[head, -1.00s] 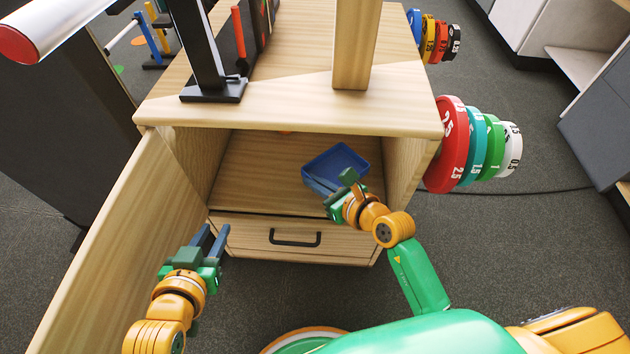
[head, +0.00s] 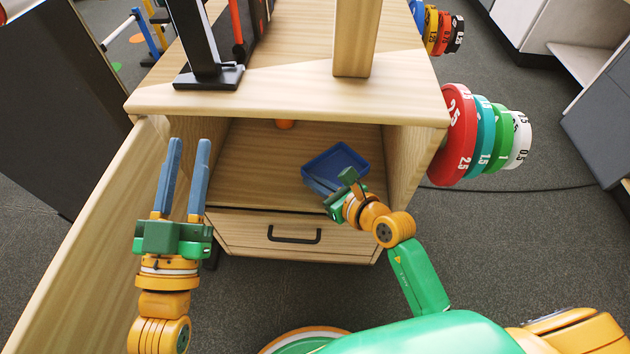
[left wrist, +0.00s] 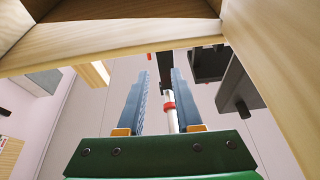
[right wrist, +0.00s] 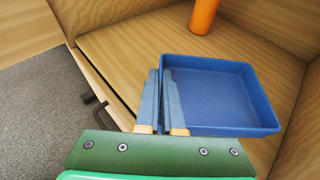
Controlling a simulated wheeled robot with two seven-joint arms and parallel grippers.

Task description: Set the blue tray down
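The blue tray (head: 335,165) is inside the open compartment of the wooden cabinet, and its inside looks empty. It also shows in the right wrist view (right wrist: 222,95). My right gripper (head: 312,182) has its fingers closed together on the tray's near-left wall, seen also in the right wrist view (right wrist: 163,75). The tray is at or just over the compartment floor (head: 245,165); I cannot tell whether it touches. My left gripper (head: 188,142) is open and empty, in front of the compartment's left side, its fingers apart in the left wrist view (left wrist: 153,75).
An orange object (right wrist: 203,15) stands at the back of the compartment. The cabinet's open door (head: 105,230) is at the left, near my left arm. A shut drawer (head: 250,236) lies below the compartment. Coloured weight plates (head: 460,135) stick out at the cabinet's right side.

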